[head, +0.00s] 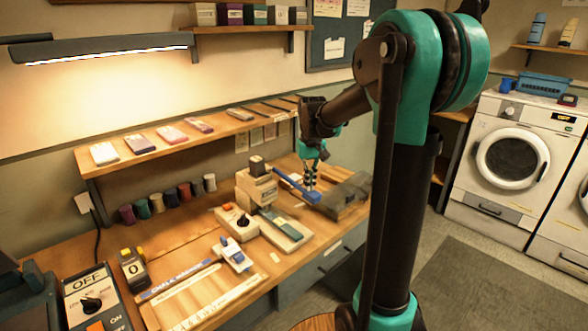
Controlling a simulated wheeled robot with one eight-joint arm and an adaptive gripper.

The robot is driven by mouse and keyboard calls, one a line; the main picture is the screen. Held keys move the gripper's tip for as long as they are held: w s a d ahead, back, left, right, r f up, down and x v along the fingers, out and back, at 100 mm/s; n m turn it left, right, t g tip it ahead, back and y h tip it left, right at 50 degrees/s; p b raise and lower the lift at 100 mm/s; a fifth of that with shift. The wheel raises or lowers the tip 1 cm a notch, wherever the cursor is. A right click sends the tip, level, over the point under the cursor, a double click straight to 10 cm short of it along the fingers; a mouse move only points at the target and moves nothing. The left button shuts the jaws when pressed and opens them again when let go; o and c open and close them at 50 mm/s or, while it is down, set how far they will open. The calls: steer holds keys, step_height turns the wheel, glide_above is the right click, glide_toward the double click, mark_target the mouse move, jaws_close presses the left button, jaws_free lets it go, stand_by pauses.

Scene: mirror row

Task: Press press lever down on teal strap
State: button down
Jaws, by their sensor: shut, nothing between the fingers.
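The beige press (256,190) stands on the workbench in the middle of the head view. Its blue press lever (290,183) reaches out to the right, slanting down to a thick blue end. A teal strap (283,221) lies on the pale bed in front of the press. My gripper (311,186) points down, shut and empty, at the outer part of the lever. Its tips are close to the blue end; I cannot tell whether they touch it. The underside of the press head is hard to see.
A dark grey block-like machine (345,196) stands right of the lever. A small box with a dial (236,221) stands left of the press. A shelf (200,135) with several flat packs runs behind.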

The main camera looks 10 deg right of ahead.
step_height(320, 180, up, 15)
stand_by(1.3)
